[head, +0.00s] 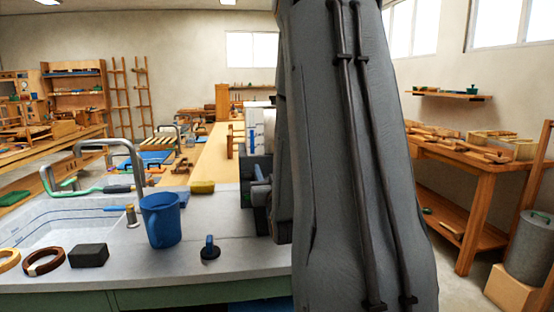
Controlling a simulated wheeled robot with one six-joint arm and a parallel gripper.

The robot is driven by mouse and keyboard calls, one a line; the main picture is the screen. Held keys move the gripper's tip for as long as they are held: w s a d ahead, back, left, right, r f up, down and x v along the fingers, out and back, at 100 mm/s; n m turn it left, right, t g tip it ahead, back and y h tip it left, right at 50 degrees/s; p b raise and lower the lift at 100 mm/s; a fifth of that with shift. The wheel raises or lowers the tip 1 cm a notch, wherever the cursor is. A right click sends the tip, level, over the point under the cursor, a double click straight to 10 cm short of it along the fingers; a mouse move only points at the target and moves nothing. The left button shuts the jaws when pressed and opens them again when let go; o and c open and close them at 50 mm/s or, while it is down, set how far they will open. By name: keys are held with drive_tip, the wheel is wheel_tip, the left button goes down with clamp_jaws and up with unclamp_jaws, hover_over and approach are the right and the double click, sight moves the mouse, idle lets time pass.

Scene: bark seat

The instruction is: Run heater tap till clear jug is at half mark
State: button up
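No clear jug can be made out in the head view. A grey curved tap (122,152) with a green and blue hose rises behind the sink. A white cylinder with blue marks (262,130) stands farther back, partly hidden by my grey arm; I cannot tell whether it is the heater. Dark blocky parts (258,192) show beside my arm; I cannot tell whether they are my gripper, and no fingertips can be made out.
My arm blocks the centre right. On the counter (240,268) are a black block (88,256), a brown ring (44,262), a yellow sponge (202,187) and a small black-and-blue knobbed object (210,249). A wooden bench (480,180) and grey canister (530,246) are at right.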

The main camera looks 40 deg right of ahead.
drive_tip(key=s+d+r+t+h+b, duration=0.1)
drive_tip(key=s+d+r+t+h, duration=0.1)
drive_tip(key=s+d+r+h, duration=0.15)
drive_tip(key=shift+m+y, duration=0.35)
drive_tip(key=shift+m, duration=0.05)
drive_tip(key=x, duration=0.2)
drive_tip(key=p+x, duration=0.1)
drive_tip(key=x, duration=0.4)
drive_tip(key=shift+w+d+f+p, duration=0.1)
drive_tip(key=shift+w+f+p, duration=0.25)
drive_tip(key=shift+w, duration=0.2)
drive_tip(key=shift+c, duration=0.2)
clamp_jaws()
